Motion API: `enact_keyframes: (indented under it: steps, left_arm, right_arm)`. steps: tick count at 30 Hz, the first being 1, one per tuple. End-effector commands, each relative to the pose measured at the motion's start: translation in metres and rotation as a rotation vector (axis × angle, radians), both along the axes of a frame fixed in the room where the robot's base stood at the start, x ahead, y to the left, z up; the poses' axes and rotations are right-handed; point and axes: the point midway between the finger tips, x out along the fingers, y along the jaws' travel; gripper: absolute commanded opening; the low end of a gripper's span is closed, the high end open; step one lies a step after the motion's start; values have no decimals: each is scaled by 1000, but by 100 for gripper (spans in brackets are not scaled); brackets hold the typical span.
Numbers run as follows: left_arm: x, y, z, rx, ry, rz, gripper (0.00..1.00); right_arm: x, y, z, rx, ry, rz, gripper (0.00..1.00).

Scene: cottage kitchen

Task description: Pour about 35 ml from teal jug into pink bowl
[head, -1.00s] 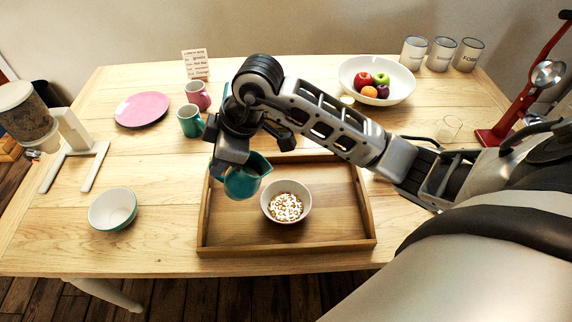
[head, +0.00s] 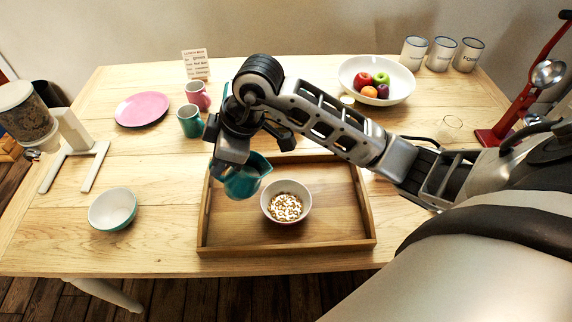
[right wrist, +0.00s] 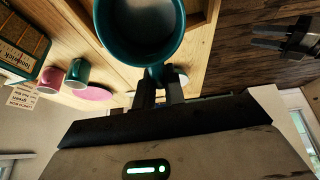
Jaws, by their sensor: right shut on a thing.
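The teal jug (head: 246,180) is in my right gripper (head: 222,172), held above the left part of the wooden tray and tilted toward the bowl on its right. The right wrist view shows the jug's round mouth and greyish inside (right wrist: 140,28), with the fingers (right wrist: 160,92) shut at its handle. I see no clear stream. The pink bowl (head: 271,212), pale inside with a faint pinkish outside, stands upright in the tray and holds white contents with brown rings. My left gripper (right wrist: 256,37) shows only in the right wrist view, apparently open and empty over the floor.
The wooden tray (head: 340,236) has raised walls. A teal bowl (head: 112,209) stands left, near a cereal dispenser (head: 70,130). Teal mug (head: 190,121), pink mug (head: 197,96) and pink plate (head: 142,109) are behind. A fruit bowl (head: 405,92) stands at the back right.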

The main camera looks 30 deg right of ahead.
Motion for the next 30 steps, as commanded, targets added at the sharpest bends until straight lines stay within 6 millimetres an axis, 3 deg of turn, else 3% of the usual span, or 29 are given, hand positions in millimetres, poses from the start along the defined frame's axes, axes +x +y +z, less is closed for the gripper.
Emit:
enact_keyframes:
  steps: [20, 30]
  left_arm:
    - [0, 0, 0, 0, -1, 1, 36]
    - [0, 1, 0, 1, 0, 2, 36]
  right_arm:
    - [6, 10, -2, -80, 46, 1, 0]
    - [14, 25, -36, -275, 189, 0, 0]
